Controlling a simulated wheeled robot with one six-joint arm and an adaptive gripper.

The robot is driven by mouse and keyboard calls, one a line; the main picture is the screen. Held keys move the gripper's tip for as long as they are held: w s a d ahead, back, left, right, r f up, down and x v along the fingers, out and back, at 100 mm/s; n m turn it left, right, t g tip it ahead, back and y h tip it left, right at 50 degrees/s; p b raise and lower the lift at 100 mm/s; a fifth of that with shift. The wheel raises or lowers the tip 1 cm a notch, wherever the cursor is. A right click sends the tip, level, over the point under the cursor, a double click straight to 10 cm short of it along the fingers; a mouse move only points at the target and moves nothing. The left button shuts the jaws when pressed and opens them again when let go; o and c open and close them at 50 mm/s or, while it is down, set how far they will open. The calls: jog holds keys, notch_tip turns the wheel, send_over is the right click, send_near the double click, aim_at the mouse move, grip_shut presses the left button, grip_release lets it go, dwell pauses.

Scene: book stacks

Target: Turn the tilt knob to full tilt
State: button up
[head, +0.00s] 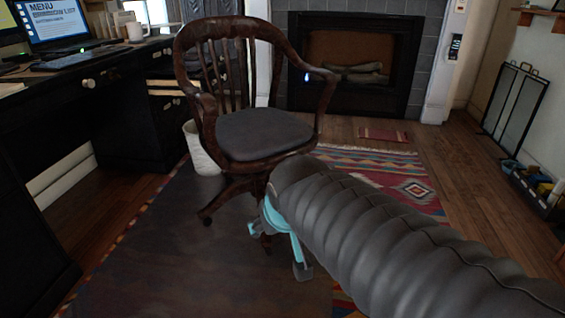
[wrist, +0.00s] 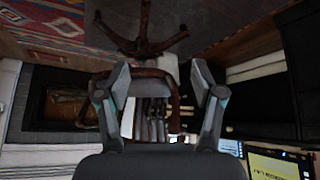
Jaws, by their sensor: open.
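The wooden swivel chair (head: 262,135) with a dark seat pad stands in the middle of the head view. I cannot make out a tilt knob in either view; the area under the seat is dark and partly hidden by my arm. My gripper (head: 276,250), with turquoise parts, is in front of the chair, low beside its base in the picture. In the upside-down wrist view, my gripper (wrist: 160,82) is open and empty, its two fingers wide apart. The chair (wrist: 148,36) shows beyond and between the fingers, with its splayed legs at the top.
A black desk (head: 130,120) with a laptop (head: 58,22) and mug stands at left. A white bin (head: 202,150) is behind the chair. A fireplace (head: 352,62) is at the back. A patterned rug (head: 395,180) and bare wood floor lie at right.

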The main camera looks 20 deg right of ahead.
jog(key=w+d+r+t+h+p, duration=0.1)
jog(key=w+d+t, duration=0.1)
jog(key=w+d, duration=0.5)
jog(key=w+d+r+t+h+p, duration=0.1)
jog(key=w+d, duration=0.1)
jog(key=w, duration=1)
jog(key=w+d+f+t+p, duration=0.1)
jog(key=w+d+f, duration=0.15)
jog(key=w, duration=0.25)
jog(key=w+d+f+t+y, duration=0.1)
jog(key=w+d, duration=0.3)
jog(key=w, duration=0.2)
jog(key=w+d+f+t+p, duration=0.1)
jog(key=w+d+f, duration=0.15)
jog(key=w, duration=0.25)
jog(key=w+d+f+t+y+p, duration=0.1)
jog(key=d+f+t+y, duration=0.15)
jog(key=f, duration=0.35)
jog(key=w+d+f+n+t+y, duration=0.1)
jog(key=d+f, duration=0.2)
jog(key=f, duration=0.4)
jog(key=w+d+f+t+y+p, duration=0.1)
jog(key=w+d+f+y, duration=0.15)
jog(key=f, duration=0.35)
jog(key=x, duration=1.2)
jog(key=shift+w+d+h+b, duration=0.3)
jog(key=shift+w, duration=0.1)
jog(key=shift+f, duration=0.1)
jog(key=shift+c, duration=0.2)
jog(key=c, duration=1.1)
